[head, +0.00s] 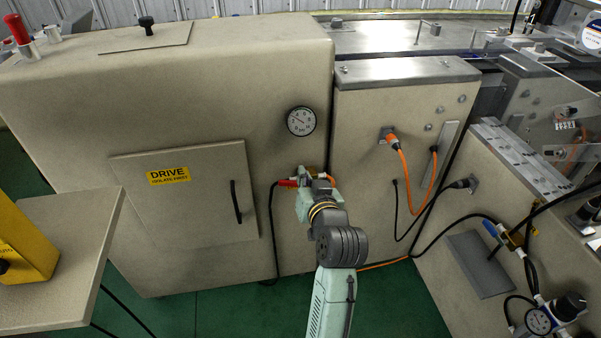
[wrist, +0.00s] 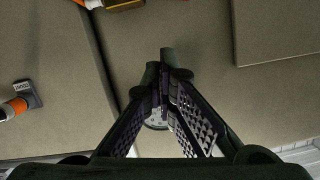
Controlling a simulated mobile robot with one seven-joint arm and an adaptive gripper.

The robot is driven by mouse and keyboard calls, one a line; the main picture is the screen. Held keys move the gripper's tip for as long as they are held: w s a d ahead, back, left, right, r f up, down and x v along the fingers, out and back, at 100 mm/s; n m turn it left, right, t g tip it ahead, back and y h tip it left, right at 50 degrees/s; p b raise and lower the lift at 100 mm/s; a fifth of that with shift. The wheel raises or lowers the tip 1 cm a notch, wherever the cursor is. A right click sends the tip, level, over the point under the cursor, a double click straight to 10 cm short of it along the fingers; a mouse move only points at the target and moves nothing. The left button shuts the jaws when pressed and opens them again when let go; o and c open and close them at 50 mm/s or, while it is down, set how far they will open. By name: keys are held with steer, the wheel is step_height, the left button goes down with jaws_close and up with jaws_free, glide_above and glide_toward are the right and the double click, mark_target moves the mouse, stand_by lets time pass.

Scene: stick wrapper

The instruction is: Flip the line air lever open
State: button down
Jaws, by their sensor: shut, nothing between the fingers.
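My gripper (head: 308,178) is in front of the drive cabinet's right edge, below the round dial. In the wrist view its fingers (wrist: 165,62) meet at the tips with nothing between them. A red handle-like part (head: 287,183) shows just left of the gripper in the head view. A brass fitting (head: 319,173) is partly hidden behind the gripper; a brass piece (wrist: 123,4) shows at the wrist view's top edge, apart from the fingertips. Another valve, with a blue lever (head: 490,228) on brass, is at the far right. I cannot tell which is the line air lever.
The drive cabinet (head: 80,110) has a dial (head: 301,121) and a door with a black handle (head: 235,201). A black hose hangs near the red part. Orange plugs (head: 392,138) and cables are to the right. A yellow box (head: 25,240) stands at left.

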steer(key=shift+v, duration=1.95)
steer(key=shift+d, duration=0.1)
